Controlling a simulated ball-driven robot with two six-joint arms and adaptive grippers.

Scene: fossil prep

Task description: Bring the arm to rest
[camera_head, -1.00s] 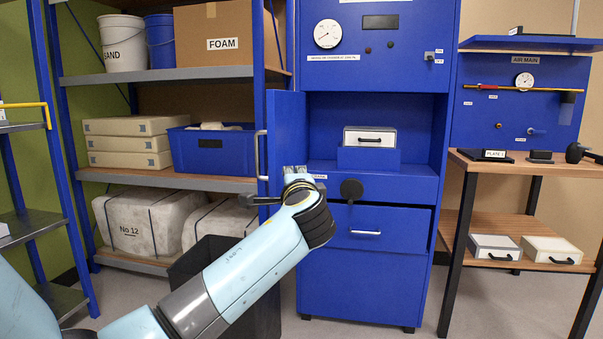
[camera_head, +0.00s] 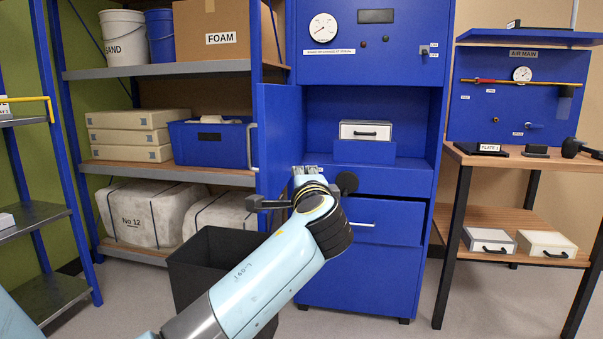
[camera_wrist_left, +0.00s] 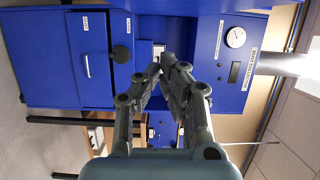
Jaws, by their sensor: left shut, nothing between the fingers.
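My left arm comes in from the lower left in the head view, with its wrist in front of the blue cabinet (camera_head: 372,272). My right gripper is not in view.
A white-fronted box (camera_head: 366,131) sits in the cabinet opening. A black knob (camera_head: 346,183) and a slightly open drawer (camera_head: 375,217) are close behind the wrist. A shelf rack (camera_head: 165,172) stands left, and a wooden table (camera_head: 520,160) right. Floor shows between them.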

